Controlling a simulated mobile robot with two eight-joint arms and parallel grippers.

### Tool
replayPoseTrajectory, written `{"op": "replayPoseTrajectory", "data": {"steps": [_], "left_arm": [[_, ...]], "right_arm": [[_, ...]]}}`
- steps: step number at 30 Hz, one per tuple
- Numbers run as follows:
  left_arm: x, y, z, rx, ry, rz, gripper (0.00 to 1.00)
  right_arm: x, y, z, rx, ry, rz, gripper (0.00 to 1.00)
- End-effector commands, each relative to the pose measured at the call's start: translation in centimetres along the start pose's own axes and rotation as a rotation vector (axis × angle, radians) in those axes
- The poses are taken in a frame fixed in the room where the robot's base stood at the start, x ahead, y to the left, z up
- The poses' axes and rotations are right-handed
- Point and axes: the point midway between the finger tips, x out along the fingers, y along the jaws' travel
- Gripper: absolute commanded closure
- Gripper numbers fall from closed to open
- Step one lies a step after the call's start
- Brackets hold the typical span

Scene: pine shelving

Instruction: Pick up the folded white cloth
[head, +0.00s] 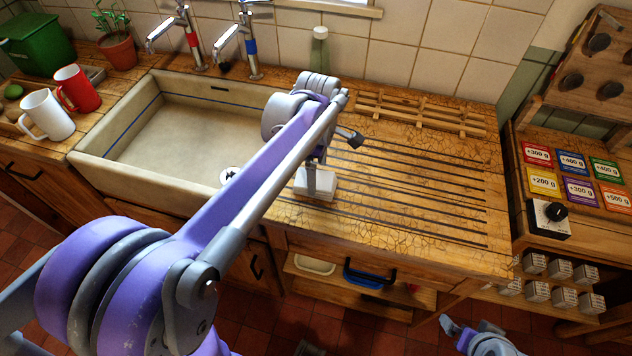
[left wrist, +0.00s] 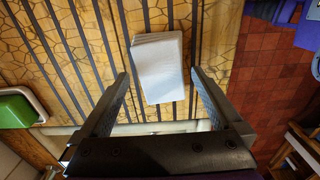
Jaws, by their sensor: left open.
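The folded white cloth (head: 325,184) lies on the grooved wooden drainboard, just right of the sink, in the head view. My left gripper (head: 315,172) is right over it, pointing down, and its arm hides part of the scene. In the left wrist view the cloth (left wrist: 158,66) is a pale, roughly rectangular stack. The open fingers of my left gripper (left wrist: 160,76) stand on either side of its near part, with a gap on both sides. I cannot tell whether the fingertips touch the wood. Part of my right arm shows at the lower right of the head view; its jaws do not show.
The sink (head: 170,135) is left of the cloth. A wooden rack (head: 420,112) lies at the back of the drainboard (head: 430,200). Two taps, a bottle (head: 319,50) and mugs (head: 46,115) stand farther off. The drainboard's right part is clear.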

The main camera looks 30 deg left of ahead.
Motion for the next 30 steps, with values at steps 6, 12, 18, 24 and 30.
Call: {"op": "replayPoseTrajectory", "data": {"steps": [6, 12, 18, 24, 30], "left_arm": [[3.0, 0.0, -0.4, 0.001, 0.000, 0.000, 0.00], [3.5, 0.0, -0.4, 0.001, 0.000, 0.000, 0.00], [3.5, 0.0, -0.4, 0.001, 0.000, 0.000, 0.18], [3.5, 0.0, -0.3, 0.001, 0.000, 0.000, 0.54], [3.5, 0.0, -0.4, 0.001, 0.000, 0.000, 0.71]], "right_arm": [[0.1, 0.0, 0.1, 0.000, -0.001, 0.000, 0.00], [0.1, 0.0, 0.1, 0.000, -0.001, 0.000, 0.00], [0.1, 0.0, 0.1, 0.000, -0.001, 0.000, 0.00], [0.1, 0.0, 0.1, 0.000, -0.001, 0.000, 0.00], [0.1, 0.0, 0.1, 0.000, -0.001, 0.000, 0.00]]}}
